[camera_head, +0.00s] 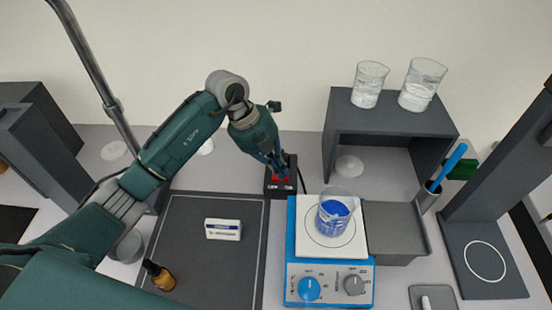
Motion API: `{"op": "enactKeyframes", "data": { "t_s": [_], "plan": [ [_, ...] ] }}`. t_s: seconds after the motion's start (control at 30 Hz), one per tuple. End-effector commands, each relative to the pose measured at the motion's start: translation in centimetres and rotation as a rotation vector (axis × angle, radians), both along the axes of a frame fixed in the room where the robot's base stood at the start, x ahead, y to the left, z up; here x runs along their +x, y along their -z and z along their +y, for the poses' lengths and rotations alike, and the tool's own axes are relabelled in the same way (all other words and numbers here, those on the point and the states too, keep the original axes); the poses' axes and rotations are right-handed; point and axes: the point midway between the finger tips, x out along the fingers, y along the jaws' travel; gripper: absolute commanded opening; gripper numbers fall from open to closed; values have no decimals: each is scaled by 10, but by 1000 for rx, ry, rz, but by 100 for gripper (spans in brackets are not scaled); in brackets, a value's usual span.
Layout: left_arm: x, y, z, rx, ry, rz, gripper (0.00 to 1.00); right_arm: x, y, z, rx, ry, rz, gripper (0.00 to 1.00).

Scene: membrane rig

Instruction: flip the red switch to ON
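The red switch (281,179) sits on a small black box (281,190) with white lettering on its front, behind the blue hotplate stirrer. My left gripper (277,172) reaches down over the box from behind and left, with its fingertips at the red switch. Whether the fingertips touch the switch cannot be told. The fingers partly cover the switch, so its position is not clear. The fingers look close together, but their gap is too small to judge. My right gripper is not in view.
A beaker of blue liquid (335,212) stands on the hotplate stirrer (329,284), close to the switch box. A dark shelf (390,122) with two beakers stands to the right. A dark mat (195,265) holds a white box (223,229) and an amber bottle (159,275).

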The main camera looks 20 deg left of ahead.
Motion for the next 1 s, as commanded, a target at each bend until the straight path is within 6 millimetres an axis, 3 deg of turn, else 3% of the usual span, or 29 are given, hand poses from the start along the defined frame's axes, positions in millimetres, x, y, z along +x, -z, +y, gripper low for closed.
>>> {"op": "enactKeyframes", "data": {
  "t_s": [0.3,0.4,0.67,1.0],
  "plan": [
    [0,1,-1,0,1,0,0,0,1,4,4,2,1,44],
    [2,9,-4,0,1,-2,0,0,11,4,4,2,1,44],
    [0,7,-5,0,0,3,0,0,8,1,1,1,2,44],
    [-3,10,9,7,1,8,0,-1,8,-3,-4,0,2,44]
  ]
}}
